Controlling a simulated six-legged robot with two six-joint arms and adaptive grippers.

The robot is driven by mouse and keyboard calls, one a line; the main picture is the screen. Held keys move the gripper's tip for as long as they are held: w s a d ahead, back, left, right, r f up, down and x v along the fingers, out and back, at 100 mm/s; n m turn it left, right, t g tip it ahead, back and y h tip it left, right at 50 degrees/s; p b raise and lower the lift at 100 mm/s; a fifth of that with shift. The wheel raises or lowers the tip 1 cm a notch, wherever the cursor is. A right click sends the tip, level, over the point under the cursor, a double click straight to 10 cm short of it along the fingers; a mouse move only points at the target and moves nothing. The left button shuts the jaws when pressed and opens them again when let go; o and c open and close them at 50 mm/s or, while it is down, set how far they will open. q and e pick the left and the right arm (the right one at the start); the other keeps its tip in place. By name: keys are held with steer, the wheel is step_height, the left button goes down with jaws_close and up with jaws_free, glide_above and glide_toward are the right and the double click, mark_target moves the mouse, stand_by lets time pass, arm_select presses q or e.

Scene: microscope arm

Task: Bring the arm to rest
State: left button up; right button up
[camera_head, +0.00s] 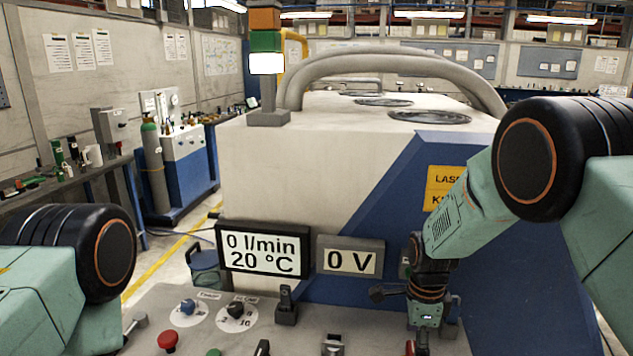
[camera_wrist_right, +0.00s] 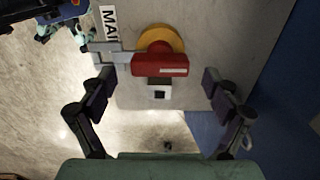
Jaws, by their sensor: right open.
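My right arm reaches in from the right of the head view, and its wrist and gripper (camera_head: 424,338) point down at the right part of the control panel (camera_head: 385,325). In the right wrist view the right gripper (camera_wrist_right: 158,92) is open and empty, with one finger on each side. A red handle on a round yellow base (camera_wrist_right: 160,45) lies beyond the fingertips; I see no contact. My left arm (camera_head: 75,255) is bent at the lower left of the head view, and its gripper is out of view.
A large white and blue machine (camera_head: 320,150) stands behind the panel. Displays read 0 l/min, 20 °C (camera_head: 264,250) and 0 V (camera_head: 350,260). The panel carries a red button (camera_head: 168,341), a blue knob (camera_head: 188,307) and a black knob (camera_head: 236,310). A MAIN label (camera_wrist_right: 109,24) is beside the handle.

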step_height(320, 180, down, 2)
steer(key=shift+f, duration=0.2)
steer(key=shift+r, duration=0.15)
